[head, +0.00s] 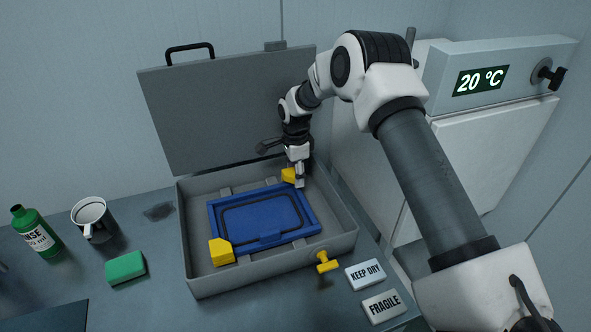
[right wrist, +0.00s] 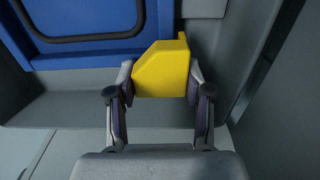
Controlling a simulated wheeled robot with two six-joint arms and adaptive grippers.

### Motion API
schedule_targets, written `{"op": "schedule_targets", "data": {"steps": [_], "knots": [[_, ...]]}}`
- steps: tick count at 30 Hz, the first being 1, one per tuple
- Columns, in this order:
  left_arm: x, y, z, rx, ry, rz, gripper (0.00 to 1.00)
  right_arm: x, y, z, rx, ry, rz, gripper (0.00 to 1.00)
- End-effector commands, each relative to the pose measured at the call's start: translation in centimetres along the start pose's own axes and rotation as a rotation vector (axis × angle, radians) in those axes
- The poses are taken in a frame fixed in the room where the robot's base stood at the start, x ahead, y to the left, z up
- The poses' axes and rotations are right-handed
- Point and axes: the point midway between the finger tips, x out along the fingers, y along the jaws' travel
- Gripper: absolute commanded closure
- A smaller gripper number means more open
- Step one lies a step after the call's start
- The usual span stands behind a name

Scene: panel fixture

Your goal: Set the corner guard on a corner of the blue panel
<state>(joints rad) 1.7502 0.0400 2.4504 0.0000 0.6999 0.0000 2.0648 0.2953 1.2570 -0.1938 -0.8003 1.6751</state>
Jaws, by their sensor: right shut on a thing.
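The blue panel (head: 262,213) lies flat in the open grey case; part of it shows at the upper left of the right wrist view (right wrist: 90,48). My right gripper (head: 298,181) is shut on a yellow corner guard (head: 288,175), at the panel's far right corner. In the right wrist view the guard (right wrist: 162,70) sits between both fingertips and covers the end of the panel's edge. I cannot tell whether it is seated or just above. Another yellow guard (head: 221,252) is at the panel's near left corner. My left gripper is out of view.
The case (head: 270,277) has walls around the panel and a raised lid (head: 220,110) behind. A yellow latch-like piece (head: 327,262) is at its front right. A green bottle (head: 36,232), mug (head: 92,219), green sponge (head: 126,267) and two label blocks (head: 365,274) stand outside.

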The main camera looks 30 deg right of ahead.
Motion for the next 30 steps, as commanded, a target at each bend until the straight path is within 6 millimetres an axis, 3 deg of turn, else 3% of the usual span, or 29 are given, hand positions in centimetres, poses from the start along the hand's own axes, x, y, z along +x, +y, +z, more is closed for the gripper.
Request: {"op": "schedule_targets", "data": {"steps": [4, 13, 14, 16, 30], "knots": [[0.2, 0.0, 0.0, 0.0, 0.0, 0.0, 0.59, 1.1, 0.0, 0.0, 0.0, 0.0, 0.001, 0.7], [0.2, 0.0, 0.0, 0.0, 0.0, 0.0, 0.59, 1.5, 0.1, 0.0, 0.0, 0.0, 0.004, 0.7], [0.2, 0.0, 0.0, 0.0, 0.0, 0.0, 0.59, 1.5, 0.1, 0.0, 0.0, 0.0, 0.004, 0.46], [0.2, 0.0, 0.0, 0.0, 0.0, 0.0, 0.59, 1.6, 0.1, 0.0, 0.0, 0.0, 0.005, 0.21], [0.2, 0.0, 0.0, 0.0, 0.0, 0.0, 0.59, 0.9, 0.0, 0.0, 0.0, 0.0, 0.0, 0.2]]}}
